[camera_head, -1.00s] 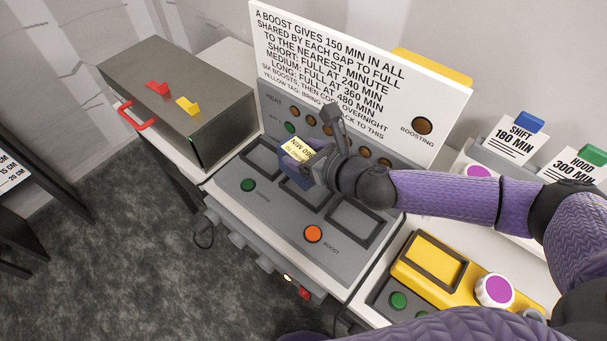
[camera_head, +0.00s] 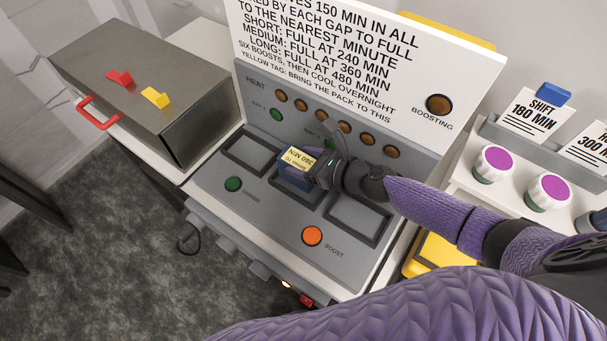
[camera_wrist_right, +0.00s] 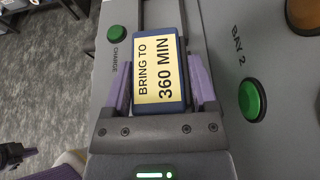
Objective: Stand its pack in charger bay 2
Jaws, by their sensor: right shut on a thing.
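My right gripper (camera_head: 312,172) is shut on a blue pack (camera_head: 291,180) with a yellow tag reading "BRING TO 360 MIN". The pack is at the middle bay (camera_head: 314,204) of the grey charger, upright or nearly so. Whether its base rests on the bay floor is hidden. In the right wrist view the pack (camera_wrist_right: 158,107) lies between both purple fingers, beside the "BAY 2" label (camera_wrist_right: 241,58) and a green light (camera_wrist_right: 251,99).
The left bay (camera_head: 252,152) and right bay (camera_head: 358,218) are empty. A green button (camera_head: 233,184) and an orange BOOST button (camera_head: 312,236) sit in front. A sign (camera_head: 370,55) stands behind. A metal box (camera_head: 140,90) is at left; white-and-purple knobs (camera_head: 494,163) are at right.

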